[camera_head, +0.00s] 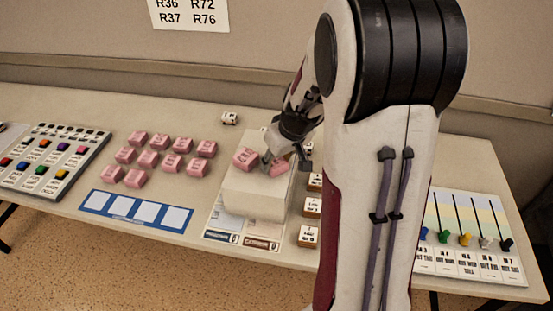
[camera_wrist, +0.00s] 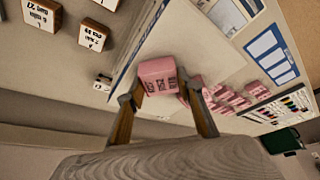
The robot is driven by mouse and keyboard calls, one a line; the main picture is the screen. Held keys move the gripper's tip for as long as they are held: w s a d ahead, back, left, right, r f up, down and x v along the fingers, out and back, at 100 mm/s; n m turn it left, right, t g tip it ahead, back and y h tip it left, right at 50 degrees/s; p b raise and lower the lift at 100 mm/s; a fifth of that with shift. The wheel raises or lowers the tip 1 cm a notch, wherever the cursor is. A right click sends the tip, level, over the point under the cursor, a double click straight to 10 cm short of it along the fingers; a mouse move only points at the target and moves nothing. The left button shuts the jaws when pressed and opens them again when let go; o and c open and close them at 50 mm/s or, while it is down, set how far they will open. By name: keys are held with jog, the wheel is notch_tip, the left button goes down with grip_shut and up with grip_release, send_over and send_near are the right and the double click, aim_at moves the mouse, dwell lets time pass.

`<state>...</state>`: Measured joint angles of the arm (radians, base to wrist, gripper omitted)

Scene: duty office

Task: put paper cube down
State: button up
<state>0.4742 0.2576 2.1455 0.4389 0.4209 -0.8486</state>
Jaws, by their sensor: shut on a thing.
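My gripper (camera_head: 286,160) is shut on a pink printed paper cube (camera_wrist: 158,76), which sits between its two fingertips in the wrist view. In the head view this cube is partly hidden by the fingers. It is over the top of a cream block (camera_head: 255,200); I cannot tell whether it touches the block. A second pink cube (camera_head: 245,157) is on the block, just left of my gripper. In the wrist view it is mostly hidden behind the right finger.
Several pink cubes (camera_head: 152,160) stand in rows on the table to the left. A blue card with white squares (camera_head: 136,210) lies in front of them. A button panel (camera_head: 50,160) is at far left. Wooden-sided blocks (camera_head: 309,236) and a slider board (camera_head: 465,235) are on the right.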

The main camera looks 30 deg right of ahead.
jog(key=o, duration=1.1)
jog(key=shift+v, duration=1.1)
jog(key=v, duration=1)
